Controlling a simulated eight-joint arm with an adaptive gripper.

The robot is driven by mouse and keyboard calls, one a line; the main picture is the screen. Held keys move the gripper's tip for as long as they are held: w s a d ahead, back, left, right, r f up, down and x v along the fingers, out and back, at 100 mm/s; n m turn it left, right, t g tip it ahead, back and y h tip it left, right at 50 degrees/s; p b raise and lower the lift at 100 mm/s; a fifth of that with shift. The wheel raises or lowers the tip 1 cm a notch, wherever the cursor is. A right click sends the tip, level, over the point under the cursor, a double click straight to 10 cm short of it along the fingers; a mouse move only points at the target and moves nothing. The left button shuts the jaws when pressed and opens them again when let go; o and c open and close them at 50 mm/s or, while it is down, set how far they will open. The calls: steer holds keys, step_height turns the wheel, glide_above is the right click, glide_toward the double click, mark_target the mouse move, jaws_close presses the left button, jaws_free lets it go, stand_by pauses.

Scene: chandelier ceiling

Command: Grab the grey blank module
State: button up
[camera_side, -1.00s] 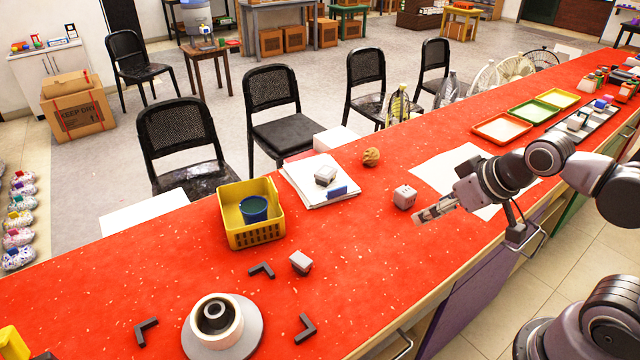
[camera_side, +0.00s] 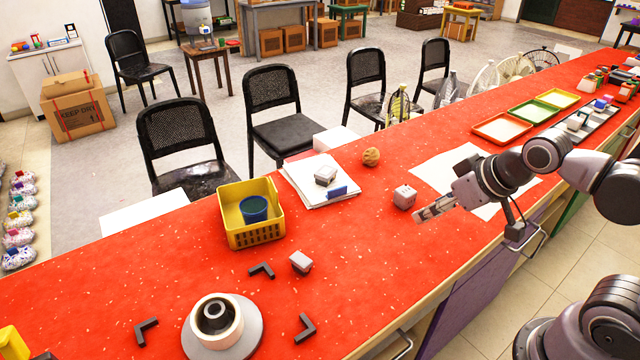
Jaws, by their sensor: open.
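Several small grey block-like modules are in view, and I cannot tell for certain which is the blank one. One plain grey module (camera_side: 301,262) sits on the red table in front of the yellow basket. A pinkish-grey module (camera_side: 404,197) with small dark marks sits on the table, just beyond and left of my gripper. Another grey module (camera_side: 326,175) rests on the white sheets. My gripper (camera_side: 422,215) is open and empty above the table, apart from these modules, pointing left.
A yellow basket (camera_side: 231,193) holds a blue cup (camera_side: 254,209). A round brown object (camera_side: 371,156) lies near the far edge. Dark corner brackets (camera_side: 262,271) surround the front area, with a cream ring on a grey disc (camera_side: 250,338). Red table (camera_side: 345,235) is clear between.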

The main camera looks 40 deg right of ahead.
steer(key=w+a+r+g, duration=0.2)
steer(key=w+a, duration=0.2)
steer(key=w, duration=0.1)
steer(key=n+g, duration=0.3)
steer(key=g, duration=0.2)
glide_toward(301, 259)
steer(key=shift+s+a, duration=0.2)
steer(key=shift+s, duration=0.1)
step_height(301, 259, down, 5)
steer(key=shift+f, duration=0.1)
steer(key=shift+w+d+f, duration=0.1)
steer(key=shift+w+f, duration=0.05)
steer(key=shift+f, duration=1.2)
steer(key=shift+w+d+f, duration=0.1)
steer(key=shift+w+f, duration=0.05)
steer(key=shift+f, duration=1.15)
jaws_close()
